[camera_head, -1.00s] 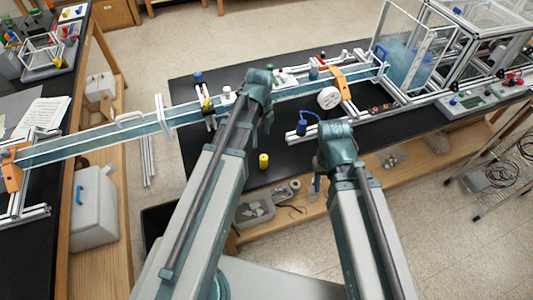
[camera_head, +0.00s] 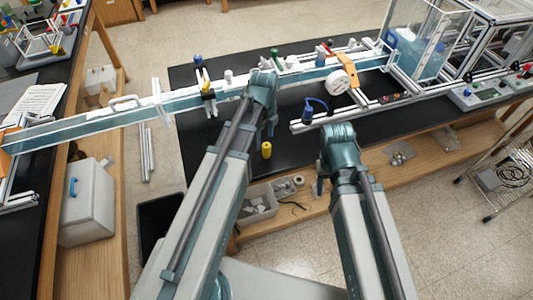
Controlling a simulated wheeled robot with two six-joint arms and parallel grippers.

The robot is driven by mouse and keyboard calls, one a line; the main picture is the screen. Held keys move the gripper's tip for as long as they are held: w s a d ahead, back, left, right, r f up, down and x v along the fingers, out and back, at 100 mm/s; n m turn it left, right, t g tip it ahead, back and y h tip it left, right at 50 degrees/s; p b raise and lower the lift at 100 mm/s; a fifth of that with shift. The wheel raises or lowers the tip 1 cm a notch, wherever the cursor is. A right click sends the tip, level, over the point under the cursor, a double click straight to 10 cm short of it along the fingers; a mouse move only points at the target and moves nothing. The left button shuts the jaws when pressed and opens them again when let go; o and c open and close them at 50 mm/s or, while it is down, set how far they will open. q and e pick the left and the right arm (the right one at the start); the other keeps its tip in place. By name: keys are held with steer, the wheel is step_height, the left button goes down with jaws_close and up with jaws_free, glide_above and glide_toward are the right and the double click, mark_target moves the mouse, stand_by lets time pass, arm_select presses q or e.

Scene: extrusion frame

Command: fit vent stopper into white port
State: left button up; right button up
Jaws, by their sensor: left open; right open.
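I cannot tell for sure which piece is the vent stopper. Small candidates are a yellow cylinder (camera_head: 267,151) upright near the black bench's front edge, a blue-topped piece (camera_head: 197,61) and a green-topped piece (camera_head: 274,54) behind the channel. A short white cylinder (camera_head: 229,76), perhaps the white port, stands at the long clear channel. My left gripper (camera_head: 271,128) hangs in front of the channel, above and behind the yellow cylinder; its fingers are small and partly hidden by its wrist. My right gripper (camera_head: 320,186) points down at the bench's front edge. Both are open, with nothing seen in them.
The channel (camera_head: 85,132) crosses the bench (camera_head: 190,150) and bridges the gap to the left table. A white disc (camera_head: 336,83), an orange clamp (camera_head: 350,69) and a blue bottle with a tube (camera_head: 308,112) stand right of my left gripper. Bare bench lies left of the yellow cylinder.

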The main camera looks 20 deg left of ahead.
mark_target(267, 145)
arm_select(q)
steer(key=shift+w+d+f+b, duration=0.1)
steer(key=shift+d+f+b, duration=0.1)
steer(key=shift+f+b, duration=1.15)
steer(key=shift+w+d+f+b, duration=0.1)
steer(key=shift+d+f+b, duration=0.05)
steer(key=shift+f+b, duration=1.15)
steer(key=shift+r, duration=0.1)
jaws_close()
